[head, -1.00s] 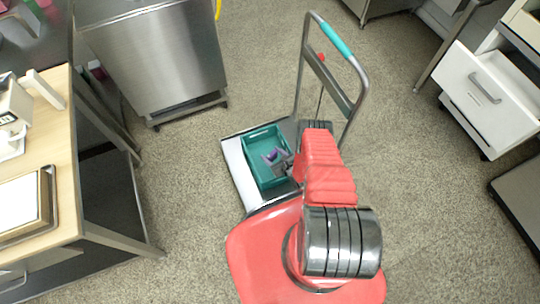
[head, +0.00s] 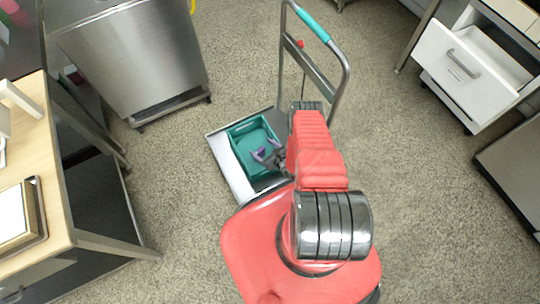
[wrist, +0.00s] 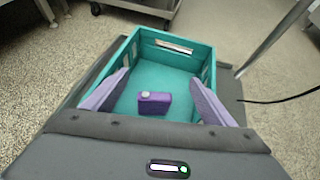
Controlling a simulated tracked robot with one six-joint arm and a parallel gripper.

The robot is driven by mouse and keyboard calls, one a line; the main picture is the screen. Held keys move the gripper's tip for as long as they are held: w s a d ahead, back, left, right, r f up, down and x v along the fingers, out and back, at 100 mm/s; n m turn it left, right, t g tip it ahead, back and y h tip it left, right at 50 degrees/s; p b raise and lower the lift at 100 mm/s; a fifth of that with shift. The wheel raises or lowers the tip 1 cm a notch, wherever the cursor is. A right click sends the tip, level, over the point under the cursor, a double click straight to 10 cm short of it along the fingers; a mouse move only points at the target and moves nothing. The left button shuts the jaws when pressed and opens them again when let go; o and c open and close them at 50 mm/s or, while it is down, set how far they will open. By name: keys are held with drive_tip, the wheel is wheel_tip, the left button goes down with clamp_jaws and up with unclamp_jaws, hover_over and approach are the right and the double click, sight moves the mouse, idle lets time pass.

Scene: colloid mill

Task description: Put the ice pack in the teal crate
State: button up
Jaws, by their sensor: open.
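The teal crate (head: 250,138) stands on the flat cart in the head view. It fills the middle of the wrist view (wrist: 170,60). A small purple block with a pale cap, apparently the ice pack (wrist: 154,102), is inside the crate, seemingly on its floor. My gripper (wrist: 158,97) is open over the near part of the crate, with its purple fingers spread to either side of the pack and a gap on both sides. In the head view, my gripper (head: 267,150) is at the crate's right side; the pack is not clear there.
The cart's handle (head: 342,75) rises behind and right of the crate. A wooden-topped table (head: 52,200) stands at left, a steel cabinet (head: 135,60) at back left, and an open white drawer (head: 460,68) at right. Bare floor lies between them.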

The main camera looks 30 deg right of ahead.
drive_tip(key=v, duration=0.8)
drive_tip(key=shift+s+r, duration=0.15)
drive_tip(key=shift+s, duration=0.15)
